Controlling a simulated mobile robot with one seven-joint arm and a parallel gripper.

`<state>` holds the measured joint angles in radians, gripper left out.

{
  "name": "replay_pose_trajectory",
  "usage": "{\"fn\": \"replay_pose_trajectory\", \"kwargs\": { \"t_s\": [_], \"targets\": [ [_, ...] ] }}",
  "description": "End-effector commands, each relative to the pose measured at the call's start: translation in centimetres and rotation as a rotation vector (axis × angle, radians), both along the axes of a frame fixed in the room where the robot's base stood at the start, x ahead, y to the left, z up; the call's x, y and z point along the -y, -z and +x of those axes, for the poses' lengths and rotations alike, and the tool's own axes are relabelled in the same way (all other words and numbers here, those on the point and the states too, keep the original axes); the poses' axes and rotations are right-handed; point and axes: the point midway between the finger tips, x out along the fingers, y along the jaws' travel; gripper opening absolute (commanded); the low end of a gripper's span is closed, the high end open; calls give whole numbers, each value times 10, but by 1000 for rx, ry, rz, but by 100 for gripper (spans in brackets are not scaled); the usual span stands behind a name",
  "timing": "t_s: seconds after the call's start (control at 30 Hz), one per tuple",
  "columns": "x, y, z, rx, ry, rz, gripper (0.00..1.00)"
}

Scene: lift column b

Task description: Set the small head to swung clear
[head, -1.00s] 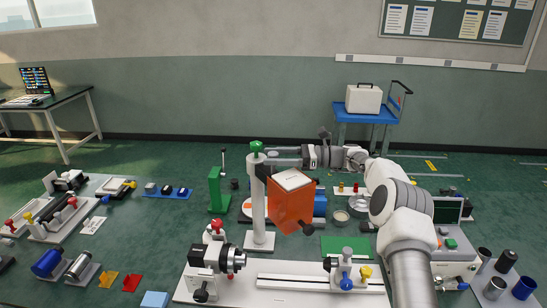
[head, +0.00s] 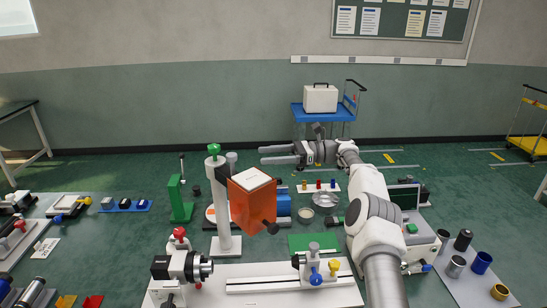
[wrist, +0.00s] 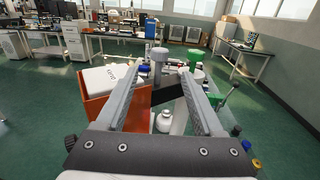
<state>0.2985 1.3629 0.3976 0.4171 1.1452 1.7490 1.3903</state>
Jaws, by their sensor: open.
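The head is an orange box (head: 252,207) with a white top and a dark knob. It sits beside a white upright column (head: 226,205) that has a green knob (head: 214,149) on top. A grey cylinder (head: 232,161) rises just behind the column. My gripper (head: 263,155) is open and empty, above and behind the orange box and right of the column, with its fingers pointing left. In the wrist view the orange box (wrist: 97,112) is left of my fingers (wrist: 165,70). The grey cylinder (wrist: 158,60) shows between the fingertips, apart from them. The joint between head and column is partly hidden.
A white bench plate (head: 262,292) with a rail and clamps lies in front. A green stand (head: 180,200) is left of the column. A blue trolley (head: 322,112) stands behind, and a grey box with a screen (head: 405,197) is at right. Open floor lies behind the column.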

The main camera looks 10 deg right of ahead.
Motion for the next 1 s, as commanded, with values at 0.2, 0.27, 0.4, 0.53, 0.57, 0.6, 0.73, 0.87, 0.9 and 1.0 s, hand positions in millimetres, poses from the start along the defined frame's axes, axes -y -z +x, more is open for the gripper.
{"fn": "replay_pose_trajectory", "kwargs": {
  "t_s": [0.2, 0.27, 0.4, 0.53, 0.57, 0.6, 0.73, 0.87, 0.9, 1.0],
  "targets": [
    [11, 0, 0, 1, 1, -1, 69],
    [12, 0, 0, 1, 1, -1, 69],
    [13, 0, 0, 0, 1, -2, 69],
    [13, 0, 0, 0, 1, -2, 69],
    [13, 0, 0, 0, 1, -2, 67],
    [13, 0, 0, 1, 1, -2, 60],
    [5, -8, -1, 20, -6, -28, 37],
    [-14, -28, -7, 80, -24, -110, 13],
    [-22, -34, -10, 107, -32, -145, 6],
    [-40, -50, -21, 179, -54, -239, 0]
  ]
}}
